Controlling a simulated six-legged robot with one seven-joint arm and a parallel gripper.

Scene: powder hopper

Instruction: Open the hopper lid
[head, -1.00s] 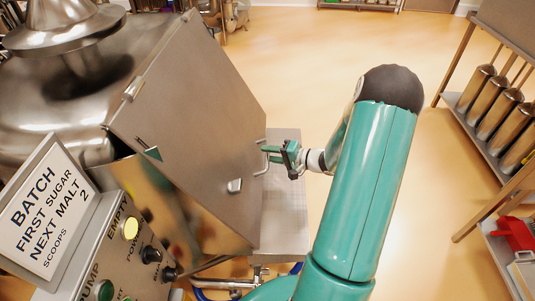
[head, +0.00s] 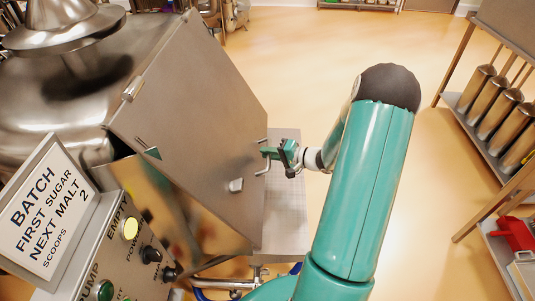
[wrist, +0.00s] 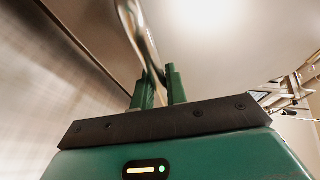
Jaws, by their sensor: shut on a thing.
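The hopper lid (head: 195,120) is a large flat brushed-steel panel in the head view, tilted, with hinge pieces along its upper left edge. A thin bent handle (head: 265,169) is on its right edge. My gripper (head: 268,153) reaches the handle from the right and is shut on it. In the wrist view, the shiny handle bar (wrist: 136,30) runs down between the two green fingers of my gripper (wrist: 160,82). The lid's steel face (wrist: 50,90) fills the left side there. The hopper's inside is hidden.
A control box (head: 130,260) with knobs and a batch sign (head: 45,205) stand at the lower left. A steel table (head: 288,215) is behind my gripper. A shelf (head: 465,110) with metal canisters stands at the right. The floor between is clear.

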